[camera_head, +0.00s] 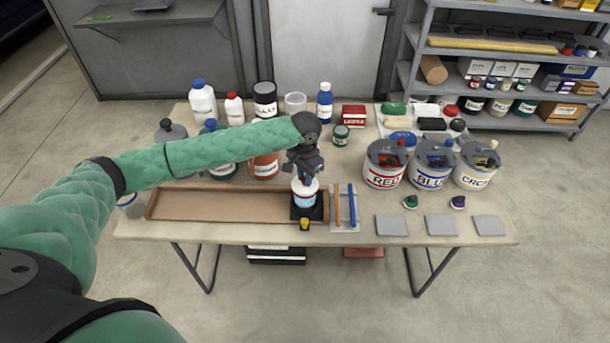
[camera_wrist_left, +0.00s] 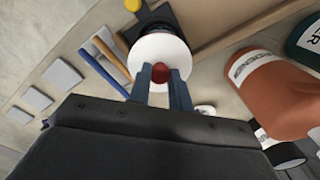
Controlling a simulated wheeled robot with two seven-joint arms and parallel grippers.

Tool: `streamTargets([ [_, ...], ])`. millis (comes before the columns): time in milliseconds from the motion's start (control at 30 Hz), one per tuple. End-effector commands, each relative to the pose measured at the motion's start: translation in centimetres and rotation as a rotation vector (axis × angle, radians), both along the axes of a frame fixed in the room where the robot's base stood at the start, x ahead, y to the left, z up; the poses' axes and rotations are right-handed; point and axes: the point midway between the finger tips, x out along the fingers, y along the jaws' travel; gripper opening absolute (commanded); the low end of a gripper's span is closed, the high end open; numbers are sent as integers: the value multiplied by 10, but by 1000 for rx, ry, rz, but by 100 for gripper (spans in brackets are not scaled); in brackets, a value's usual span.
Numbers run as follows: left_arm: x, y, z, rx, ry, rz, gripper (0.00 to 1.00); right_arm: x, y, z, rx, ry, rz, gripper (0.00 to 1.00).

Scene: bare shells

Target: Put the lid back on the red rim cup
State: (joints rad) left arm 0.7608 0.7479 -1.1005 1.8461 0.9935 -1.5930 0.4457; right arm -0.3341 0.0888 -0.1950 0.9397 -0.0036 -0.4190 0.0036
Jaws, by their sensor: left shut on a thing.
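A white cup (camera_head: 305,200) with a blue label stands on a small black base near the table's front edge. A pale round lid with a red knob (camera_wrist_left: 159,70) shows in the left wrist view; its white disc (camera_wrist_left: 157,48) hides most of what lies beneath. My left gripper (camera_head: 306,179) points down right above the cup. In the wrist view its two fingers (camera_wrist_left: 160,84) are shut on the red knob. The lid is over the cup's top, but I cannot tell whether it touches the rim. My right gripper is out of view.
A shallow brown tray (camera_head: 220,219) lies left of the cup. A grey tray (camera_head: 345,224) with an orange and a blue stick is close on the right. A yellow-topped object (camera_head: 304,224) stands in front. Bottles and an orange jar (camera_head: 265,168) stand behind; labelled buckets (camera_head: 384,177) are farther right.

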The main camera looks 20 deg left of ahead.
Motion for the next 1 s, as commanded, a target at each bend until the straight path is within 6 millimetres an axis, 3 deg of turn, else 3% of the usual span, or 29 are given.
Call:
streamTargets([
  [1000, 0, 0, -3, 0, 1, 0, 0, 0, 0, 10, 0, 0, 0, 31],
])
